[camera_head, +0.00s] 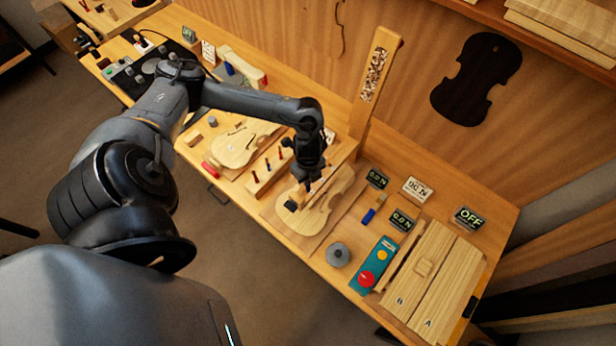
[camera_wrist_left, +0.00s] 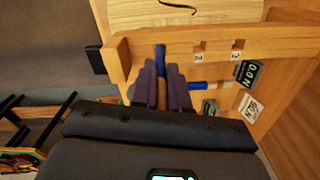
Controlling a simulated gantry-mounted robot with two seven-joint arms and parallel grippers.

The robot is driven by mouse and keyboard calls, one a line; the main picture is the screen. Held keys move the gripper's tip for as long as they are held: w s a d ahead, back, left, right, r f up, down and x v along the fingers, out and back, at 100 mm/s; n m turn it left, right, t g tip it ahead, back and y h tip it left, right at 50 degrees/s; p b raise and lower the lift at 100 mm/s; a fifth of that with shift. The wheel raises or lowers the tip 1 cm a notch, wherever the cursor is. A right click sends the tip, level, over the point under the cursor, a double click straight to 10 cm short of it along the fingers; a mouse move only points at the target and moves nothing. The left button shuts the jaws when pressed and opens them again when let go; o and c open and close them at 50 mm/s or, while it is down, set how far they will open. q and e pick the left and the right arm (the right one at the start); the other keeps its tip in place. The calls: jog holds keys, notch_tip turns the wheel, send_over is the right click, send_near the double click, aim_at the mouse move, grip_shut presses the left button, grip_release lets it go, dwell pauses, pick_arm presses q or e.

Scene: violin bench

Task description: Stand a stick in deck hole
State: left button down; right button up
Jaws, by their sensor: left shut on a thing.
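My left gripper (camera_head: 303,190) is low over the right-hand violin body (camera_head: 322,212) in the head view, and its arm and fingers hide part of the deck. In the left wrist view its purple fingers (camera_wrist_left: 164,88) are shut on a blue stick (camera_wrist_left: 160,56), whose blue end points away from the gripper. The lower part of the stick is hidden between the fingers. I cannot tell whether the stick touches the deck, and I cannot make out the deck hole. A wooden rack (camera_head: 256,188) with several red- and blue-topped sticks stands left of this violin. My right gripper is not in view.
A second violin body (camera_head: 236,147) lies left of the rack. To the right are a blue-handled tool (camera_head: 370,215), a round grey weight (camera_head: 339,254), a teal panel with a red button (camera_head: 366,279) and boards marked A and B (camera_head: 432,285). A tall wooden post (camera_head: 374,85) rises behind.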

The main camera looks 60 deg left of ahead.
pick_arm(q)
jog(key=shift+r+p, duration=1.2)
jog(key=shift+r, duration=0.85)
dwell(0.5)
